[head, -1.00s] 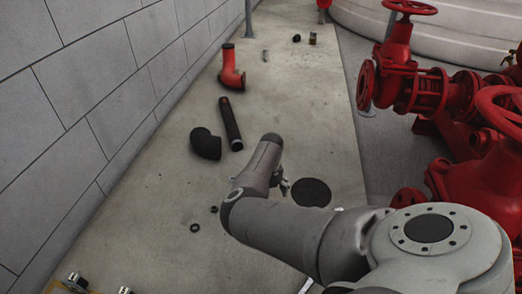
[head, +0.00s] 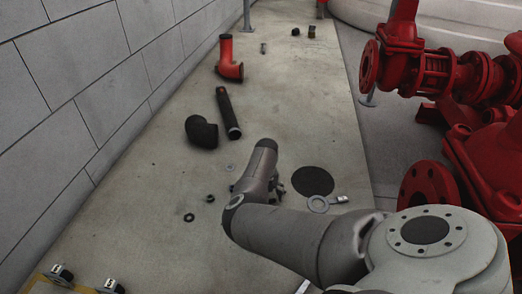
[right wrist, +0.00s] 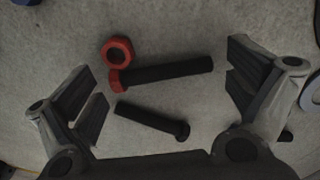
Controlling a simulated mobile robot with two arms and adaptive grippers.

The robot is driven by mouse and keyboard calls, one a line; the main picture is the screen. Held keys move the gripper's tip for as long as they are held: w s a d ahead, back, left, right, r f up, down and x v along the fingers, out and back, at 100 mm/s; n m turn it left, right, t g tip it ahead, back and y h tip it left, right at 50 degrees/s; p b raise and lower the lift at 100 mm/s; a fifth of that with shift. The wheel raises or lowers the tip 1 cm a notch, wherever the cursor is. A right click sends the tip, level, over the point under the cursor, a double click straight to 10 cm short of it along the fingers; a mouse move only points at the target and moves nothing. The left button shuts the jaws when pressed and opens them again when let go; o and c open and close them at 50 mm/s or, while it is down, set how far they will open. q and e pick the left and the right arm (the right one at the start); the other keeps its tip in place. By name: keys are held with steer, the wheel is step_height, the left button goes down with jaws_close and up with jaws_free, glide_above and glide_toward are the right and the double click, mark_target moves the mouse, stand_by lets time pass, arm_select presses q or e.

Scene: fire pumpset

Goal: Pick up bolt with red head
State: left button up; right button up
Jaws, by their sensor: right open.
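The bolt with red head (right wrist: 165,72) lies on the concrete floor in the right wrist view, its red head at the left and its black shank pointing right. A red nut (right wrist: 117,50) lies just above its head, and a separate black bolt (right wrist: 152,121) lies below it. My right gripper (right wrist: 165,84) is open and empty, its fingers to the left and right of the red-headed bolt. In the head view my right gripper (head: 274,188) hangs over the floor, and its arm hides the bolts. My left gripper is not in view.
A black disc (head: 312,181) and a grey washer (head: 318,204) lie right of the gripper. Black nuts (head: 189,217), a black elbow (head: 202,132), a black pipe (head: 228,112) and a red elbow pipe (head: 229,58) lie to the left. Red pump valves (head: 405,60) stand right; a block wall bounds the left.

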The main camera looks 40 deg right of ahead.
steer(key=shift+c, duration=0.4)
steer(key=c, duration=1.2)
steer(key=shift+r, duration=0.1)
